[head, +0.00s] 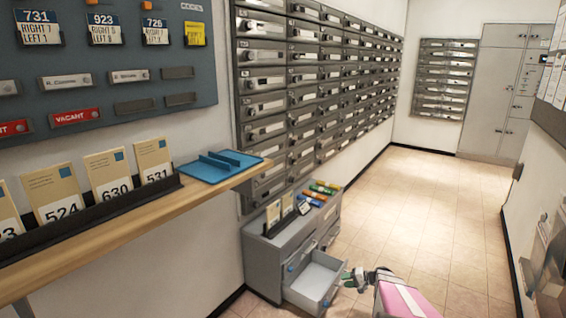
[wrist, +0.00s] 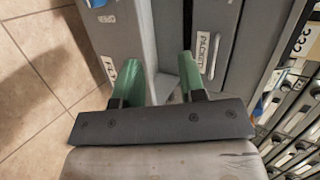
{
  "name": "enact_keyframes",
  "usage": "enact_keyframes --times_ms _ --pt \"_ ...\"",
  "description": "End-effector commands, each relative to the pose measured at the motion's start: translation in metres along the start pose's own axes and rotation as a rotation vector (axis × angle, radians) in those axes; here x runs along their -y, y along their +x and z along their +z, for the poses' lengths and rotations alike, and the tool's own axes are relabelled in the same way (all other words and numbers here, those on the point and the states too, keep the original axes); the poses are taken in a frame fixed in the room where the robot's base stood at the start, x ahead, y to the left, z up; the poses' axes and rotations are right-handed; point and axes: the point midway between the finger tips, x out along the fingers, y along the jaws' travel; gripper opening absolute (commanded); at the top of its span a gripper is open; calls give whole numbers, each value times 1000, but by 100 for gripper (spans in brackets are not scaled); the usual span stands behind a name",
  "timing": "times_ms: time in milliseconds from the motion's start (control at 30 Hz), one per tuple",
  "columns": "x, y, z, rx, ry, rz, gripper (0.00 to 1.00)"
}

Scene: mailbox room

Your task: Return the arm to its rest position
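My gripper (head: 349,279) is low at the right in the head view, beside the front of the pulled-out drawer (head: 318,277) of the grey cabinet (head: 262,262). In the wrist view its two green fingers (wrist: 160,88) stand apart, with no object clearly held between them. The fingers point toward grey cabinet fronts with white labels (wrist: 208,52). I cannot tell whether a finger touches the drawer. My arm with its pink cover (head: 405,300) reaches in from the bottom edge.
A wall of mailboxes (head: 320,85) runs behind the cabinet. Colored items (head: 322,189) and card holders stand on the cabinet top. A wooden shelf (head: 100,235) with numbered cards and a blue tray (head: 215,166) is at left. The tiled floor (head: 430,210) at right is clear.

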Motion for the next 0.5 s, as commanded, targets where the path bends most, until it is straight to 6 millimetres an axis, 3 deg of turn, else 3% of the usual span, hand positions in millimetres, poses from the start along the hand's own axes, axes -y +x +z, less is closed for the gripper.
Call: enact_keyframes --times_ms 33,200,500 --pt "36 1 30 49 -22 70 37" --pt "110 1 97 176 -87 337 37" --pt "213 -37 206 232 -246 819 37"
